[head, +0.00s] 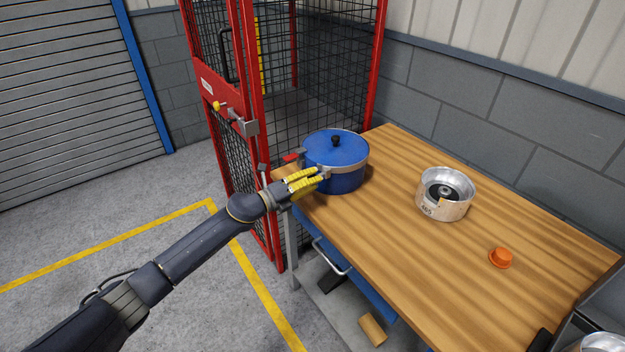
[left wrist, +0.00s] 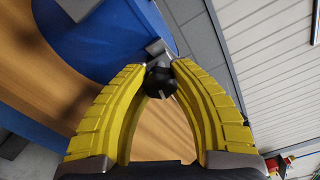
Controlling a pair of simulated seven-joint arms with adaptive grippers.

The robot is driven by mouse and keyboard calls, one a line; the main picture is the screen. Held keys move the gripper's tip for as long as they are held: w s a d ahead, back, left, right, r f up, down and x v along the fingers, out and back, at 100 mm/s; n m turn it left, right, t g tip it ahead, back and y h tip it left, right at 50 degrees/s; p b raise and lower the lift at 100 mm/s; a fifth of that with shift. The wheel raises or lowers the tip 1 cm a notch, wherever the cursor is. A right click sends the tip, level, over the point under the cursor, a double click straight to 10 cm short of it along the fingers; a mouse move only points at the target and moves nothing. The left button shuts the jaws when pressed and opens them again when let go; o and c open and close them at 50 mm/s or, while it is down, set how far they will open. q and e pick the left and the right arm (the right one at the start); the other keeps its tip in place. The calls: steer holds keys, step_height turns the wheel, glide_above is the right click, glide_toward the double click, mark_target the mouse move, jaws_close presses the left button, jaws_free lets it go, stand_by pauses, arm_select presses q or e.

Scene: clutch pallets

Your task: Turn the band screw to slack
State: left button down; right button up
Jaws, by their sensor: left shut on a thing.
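A blue drum-like pot (head: 337,160) with a black knob on its lid and a grey band around it stands at the table's far left end. My left gripper (head: 321,174) reaches it from the left with yellow fingers. In the left wrist view, the yellow fingertips (left wrist: 160,72) are closed on a small dark screw knob (left wrist: 160,83), beside the blue wall of the pot (left wrist: 105,40). The fingers bow apart behind the tips. How far the screw is turned cannot be told. My right gripper is not in view.
The wooden table (head: 400,265) also holds a silver and tan round housing (head: 444,197) and an orange cap (head: 500,258). A red-framed mesh cage (head: 255,120) stands behind the pot. A blue drawer with a metal handle (head: 332,258) is below the table edge.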

arm_select(q)
steer(key=n, duration=0.5)
steer(key=shift+f+n, duration=0.1)
steer(key=shift+n, duration=0.2)
steer(key=n, duration=0.5)
steer(key=shift+s, duration=0.1)
steer(key=n, duration=0.4)
steer(key=shift+n, duration=3)
steer(key=shift+r, duration=0.2)
steer(key=c, duration=1)
jaws_free()
steer(key=v, duration=1.2)
